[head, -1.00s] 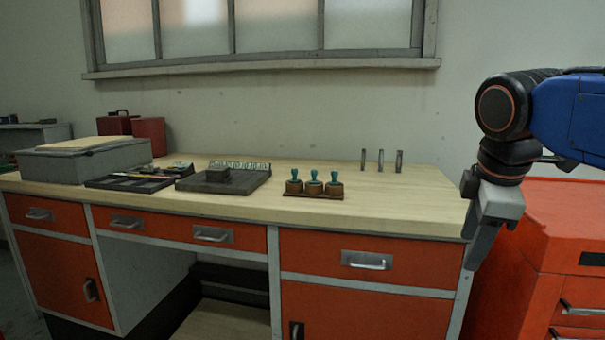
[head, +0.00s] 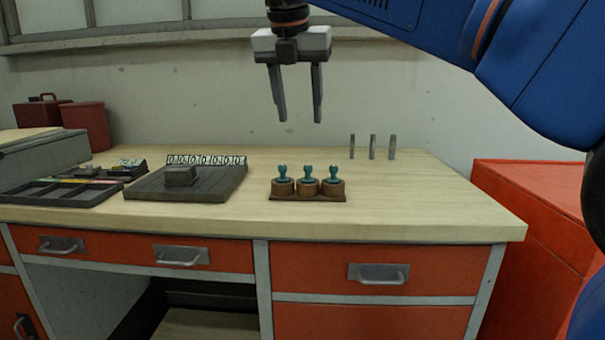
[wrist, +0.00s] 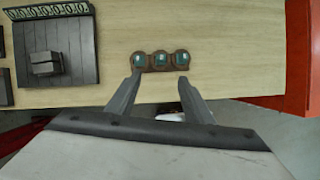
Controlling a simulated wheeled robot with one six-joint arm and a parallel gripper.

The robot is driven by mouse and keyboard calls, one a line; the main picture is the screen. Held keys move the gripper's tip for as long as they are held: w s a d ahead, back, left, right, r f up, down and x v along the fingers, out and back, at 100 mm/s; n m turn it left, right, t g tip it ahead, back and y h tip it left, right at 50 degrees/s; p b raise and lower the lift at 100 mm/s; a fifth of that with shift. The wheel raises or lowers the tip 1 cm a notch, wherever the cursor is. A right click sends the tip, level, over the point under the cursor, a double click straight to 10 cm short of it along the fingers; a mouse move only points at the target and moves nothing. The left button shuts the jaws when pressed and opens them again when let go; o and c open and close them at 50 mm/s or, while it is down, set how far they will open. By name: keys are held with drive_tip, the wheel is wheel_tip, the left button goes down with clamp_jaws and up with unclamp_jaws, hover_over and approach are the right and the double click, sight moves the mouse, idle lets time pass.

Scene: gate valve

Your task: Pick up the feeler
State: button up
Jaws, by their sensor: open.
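My gripper (head: 300,118) is open and empty, pointing down above the workbench. In the wrist view its two fingers (wrist: 161,79) are spread apart below a wooden stand with three teal-handled stamps. I cannot tell for sure which thing is the feeler. Three thin grey upright pieces, left (head: 352,146), middle (head: 373,147) and right (head: 392,147), stand apart at the back right of the bench, to the right of my gripper in the head view. They do not show in the wrist view.
The stamp stand (head: 307,197) is near the bench's front edge. A dark plate with a block (head: 215,187) and a row of number tags (head: 205,160) is left of it, then a dark tray (head: 60,192). The bench's right part (head: 440,205) is clear. A red cabinet (head: 530,205) stands at right.

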sight(307, 166)
drive_tip(key=x, duration=1.1)
drive_tip(key=shift+x, duration=2.7)
drive_tip(key=shift+w+d, duration=0.1)
drive_tip(key=shift+w, duration=0.05)
drive_tip(key=shift+f, duration=0.1)
drive_tip(key=c, duration=1.2)
